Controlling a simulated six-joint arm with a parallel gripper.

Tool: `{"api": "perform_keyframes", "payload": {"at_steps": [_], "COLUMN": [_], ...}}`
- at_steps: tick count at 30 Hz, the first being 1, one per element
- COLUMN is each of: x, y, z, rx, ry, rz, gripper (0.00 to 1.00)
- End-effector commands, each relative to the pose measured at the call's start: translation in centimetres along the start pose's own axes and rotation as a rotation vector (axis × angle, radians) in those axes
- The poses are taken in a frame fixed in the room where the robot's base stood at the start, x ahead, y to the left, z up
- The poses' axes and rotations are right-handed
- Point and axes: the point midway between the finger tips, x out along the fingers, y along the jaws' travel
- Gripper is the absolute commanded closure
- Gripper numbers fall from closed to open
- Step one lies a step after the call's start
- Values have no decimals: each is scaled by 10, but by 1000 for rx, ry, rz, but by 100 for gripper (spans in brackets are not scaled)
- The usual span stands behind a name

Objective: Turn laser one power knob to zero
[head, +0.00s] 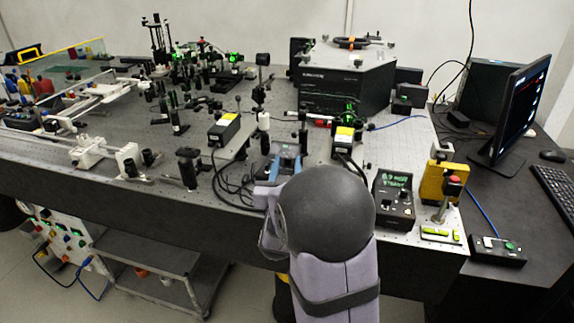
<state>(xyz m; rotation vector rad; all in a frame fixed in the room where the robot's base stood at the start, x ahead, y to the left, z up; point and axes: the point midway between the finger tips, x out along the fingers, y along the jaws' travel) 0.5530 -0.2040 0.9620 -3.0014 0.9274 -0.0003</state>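A black control box (394,203) with a lit green display and dark knobs sits near the table's front right edge. Two black and yellow laser-like modules stand nearby, one to the left (224,130) and one to the right (343,141).
A red-button post (453,187) and a yellow block (433,182) stand right of the control box. A large black instrument (345,82) is behind. Optics crowd the table's back left. A monitor (516,108) and a small switch box (497,251) are on the right desk.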

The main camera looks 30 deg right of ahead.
Motion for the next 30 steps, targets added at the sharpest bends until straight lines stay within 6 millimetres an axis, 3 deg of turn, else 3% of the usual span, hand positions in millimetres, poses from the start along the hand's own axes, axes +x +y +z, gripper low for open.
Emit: {"api": "perform_keyframes", "payload": {"at_steps": [1,4,30], "x": [0,0,0], "y": [0,0,3], "z": [0,0,-1], "rx": [0,0,-1], "ry": [0,0,2], "rz": [0,0,-128], "gripper": [79,100,100]}}
